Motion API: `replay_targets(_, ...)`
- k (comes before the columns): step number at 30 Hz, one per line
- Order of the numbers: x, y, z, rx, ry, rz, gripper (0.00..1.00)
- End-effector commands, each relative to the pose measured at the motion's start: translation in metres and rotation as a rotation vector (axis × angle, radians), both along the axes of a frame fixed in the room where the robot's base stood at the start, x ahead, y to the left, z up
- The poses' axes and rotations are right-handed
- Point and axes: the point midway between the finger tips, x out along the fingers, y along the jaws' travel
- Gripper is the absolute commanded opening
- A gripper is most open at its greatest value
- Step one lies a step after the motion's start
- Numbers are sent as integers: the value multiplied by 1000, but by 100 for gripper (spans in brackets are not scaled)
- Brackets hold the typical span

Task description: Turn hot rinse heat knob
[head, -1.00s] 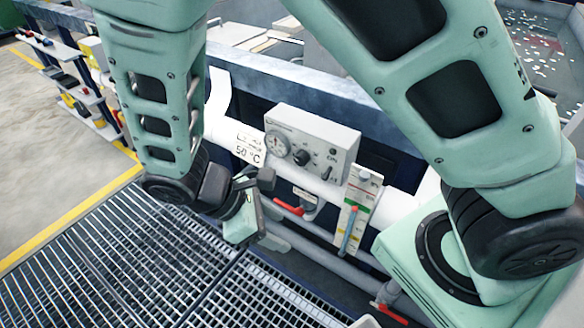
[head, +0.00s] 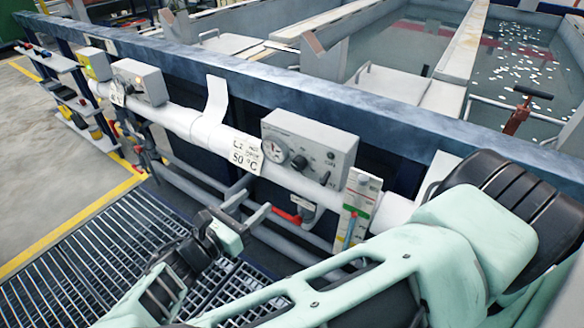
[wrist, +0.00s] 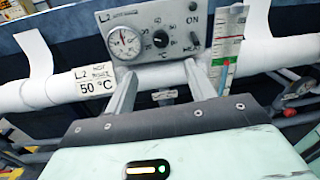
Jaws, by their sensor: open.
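The hot rinse control box (head: 330,138) is a light grey panel above the white pipe, next to a label (head: 245,151) reading L2, 50 °C. On its face are a round dial gauge (wrist: 124,42) and a black round knob (wrist: 161,39), which also shows in the head view (head: 299,162). My gripper (head: 259,193) is open and empty, below and left of the box. In the wrist view my gripper's fingers (wrist: 161,70) point up at the panel, spread below the knob and apart from it.
A thermometer strip (head: 357,205) hangs right of the box. A red-handled valve (head: 290,216) sits below it. Another control box (head: 140,80) is farther left. White pipe (head: 190,122) runs along the tank front; metal grating (head: 80,250) covers the floor.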

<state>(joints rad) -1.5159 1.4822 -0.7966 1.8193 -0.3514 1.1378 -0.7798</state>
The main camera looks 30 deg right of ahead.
Motion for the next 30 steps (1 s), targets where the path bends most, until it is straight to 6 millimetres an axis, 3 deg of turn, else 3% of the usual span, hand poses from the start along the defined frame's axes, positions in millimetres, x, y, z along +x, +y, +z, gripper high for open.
replay_targets(18,37,-120,3,-1,1,-4,55)
replay_targets(24,44,-141,1,2,1,-3,55)
replay_targets(30,47,-147,0,3,0,-2,55)
